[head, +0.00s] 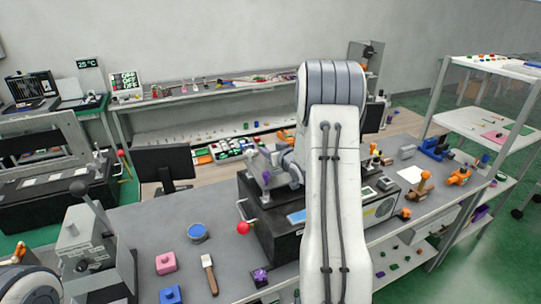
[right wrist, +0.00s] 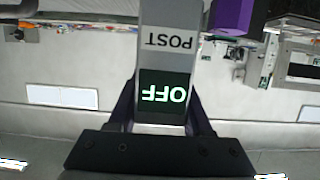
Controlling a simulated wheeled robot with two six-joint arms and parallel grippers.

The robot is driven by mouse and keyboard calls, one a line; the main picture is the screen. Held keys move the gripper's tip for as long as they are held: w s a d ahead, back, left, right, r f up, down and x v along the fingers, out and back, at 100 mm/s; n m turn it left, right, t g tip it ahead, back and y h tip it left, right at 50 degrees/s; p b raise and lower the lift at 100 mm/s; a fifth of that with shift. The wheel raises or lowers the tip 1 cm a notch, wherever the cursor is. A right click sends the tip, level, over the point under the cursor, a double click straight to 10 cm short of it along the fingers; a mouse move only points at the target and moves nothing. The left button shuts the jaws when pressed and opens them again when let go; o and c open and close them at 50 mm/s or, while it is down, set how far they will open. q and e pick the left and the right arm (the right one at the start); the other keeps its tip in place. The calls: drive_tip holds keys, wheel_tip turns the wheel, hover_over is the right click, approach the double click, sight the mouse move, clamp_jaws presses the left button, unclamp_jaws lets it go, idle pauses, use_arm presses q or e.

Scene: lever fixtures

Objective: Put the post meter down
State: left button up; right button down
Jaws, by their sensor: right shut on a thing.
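I cannot tell whether the meter touches any surface. My left gripper is not in view.
The grey bench (head: 135,222) carries a black box with a red-knobbed lever (head: 243,228), a blue round container (head: 198,232), a brush (head: 209,273), and pink (head: 166,262) and blue (head: 171,295) blocks. A monitor (head: 163,164) stands behind. A purple thing (right wrist: 232,16) shows in the right wrist view.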

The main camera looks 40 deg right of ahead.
wheel_tip(320, 180, down, 2)
drive_tip(key=shift+f+p, duration=0.1)
drive_tip(key=shift+p, duration=0.3)
drive_tip(key=shift+f, duration=0.15)
drive_tip(key=shift+f, duration=0.1)
drive_tip(key=shift+f+b, duration=0.15)
drive_tip(key=shift+b, duration=0.15)
drive_tip(key=shift+c, duration=1.6)
unclamp_jaws()
